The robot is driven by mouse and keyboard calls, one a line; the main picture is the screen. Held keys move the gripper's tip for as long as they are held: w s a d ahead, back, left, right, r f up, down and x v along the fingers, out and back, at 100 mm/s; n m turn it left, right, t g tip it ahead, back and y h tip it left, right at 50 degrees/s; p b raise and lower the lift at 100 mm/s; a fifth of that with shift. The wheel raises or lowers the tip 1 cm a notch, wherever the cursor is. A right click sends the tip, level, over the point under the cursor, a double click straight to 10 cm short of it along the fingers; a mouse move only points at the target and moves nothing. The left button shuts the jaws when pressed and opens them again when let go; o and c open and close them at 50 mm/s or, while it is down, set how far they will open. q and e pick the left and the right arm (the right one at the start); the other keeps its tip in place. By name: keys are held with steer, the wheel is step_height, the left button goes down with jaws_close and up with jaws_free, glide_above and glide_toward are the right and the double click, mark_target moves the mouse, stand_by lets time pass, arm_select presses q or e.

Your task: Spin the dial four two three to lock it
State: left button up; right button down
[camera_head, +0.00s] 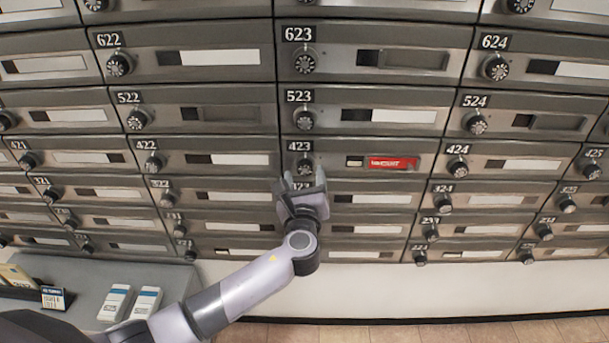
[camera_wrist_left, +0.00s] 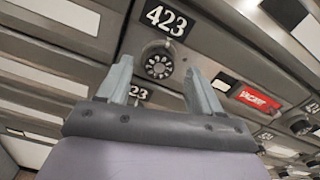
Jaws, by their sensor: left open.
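The dial of mailbox 423 (camera_head: 305,166) is a round black knob with a pale face, under the 423 plate (camera_head: 305,147). A red label (camera_head: 391,163) shows on the same door. In the left wrist view the dial (camera_wrist_left: 158,63) lies beyond and between the fingertips, and the red label (camera_wrist_left: 257,100) reads VACANT. My left gripper (camera_head: 303,182) is open just below the dial, with its fingers pointing up toward it. In the left wrist view the open fingers (camera_wrist_left: 160,80) appear apart from the dial, though the remaining distance is hard to judge. My right gripper is not in view.
Other mailbox doors with similar dials surround it, including the 523 dial (camera_head: 304,119) above and the 424 dial (camera_head: 457,167) to the right. A grey counter (camera_head: 215,272) with small boxes (camera_head: 115,303) stands at lower left. Bare wall and tiled floor (camera_head: 450,335) lie below.

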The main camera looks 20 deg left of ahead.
arm_select(q)
steer(key=v, duration=0.5)
steer(key=shift+s, duration=0.25)
steer(key=s+f+n+g+h, duration=0.45)
steer(key=s+f+n, duration=0.55)
steer(key=f, duration=0.5)
steer(key=s+a+f+n+g+h, duration=0.1)
steer(key=s+a+f+n, duration=0.1)
steer(key=s+n, duration=0.5)
steer(key=s+a+f+n+g+h, duration=0.1)
steer(key=s+a+f+n, duration=0.1)
steer(key=s+n, duration=0.6)
steer(key=n, duration=0.2)
steer(key=shift+s+f+n+h, duration=0.3)
steer(key=shift+f+h, duration=0.05)
steer(key=shift+f, duration=0.05)
